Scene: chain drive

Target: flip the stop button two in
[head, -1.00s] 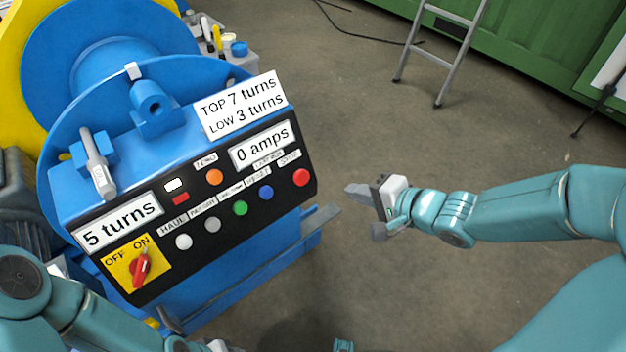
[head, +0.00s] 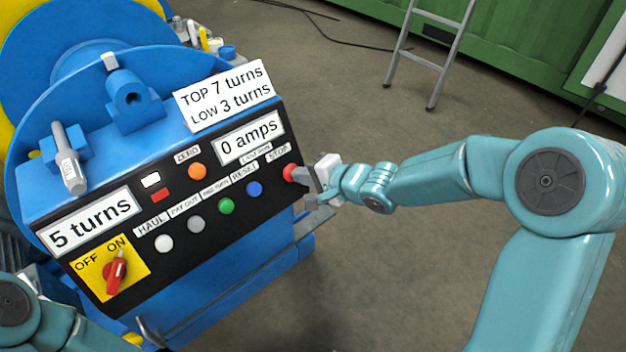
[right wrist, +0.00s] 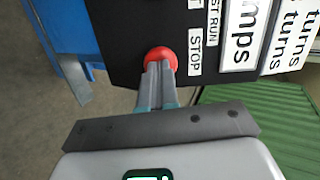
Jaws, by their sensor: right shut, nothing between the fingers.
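The red stop button (head: 289,172) is at the right end of the button row on the black control panel (head: 300,150), under the STOP label (head: 277,151). It also shows in the right wrist view (right wrist: 160,54), beside its STOP label (right wrist: 195,52). My right gripper (head: 303,174) is shut and empty, its fingertips at the stop button. In the right wrist view the closed fingers (right wrist: 158,75) overlap the button's near edge; I cannot tell whether they press it.
The row also holds blue (head: 254,188), green (head: 226,206), grey (head: 196,223) and white (head: 164,242) buttons. The red switch (head: 116,270) points to ON. Displays read "5 turns" (head: 92,222) and "0 amps" (head: 249,138). A ladder (head: 425,60) stands behind; open floor lies right of the panel.

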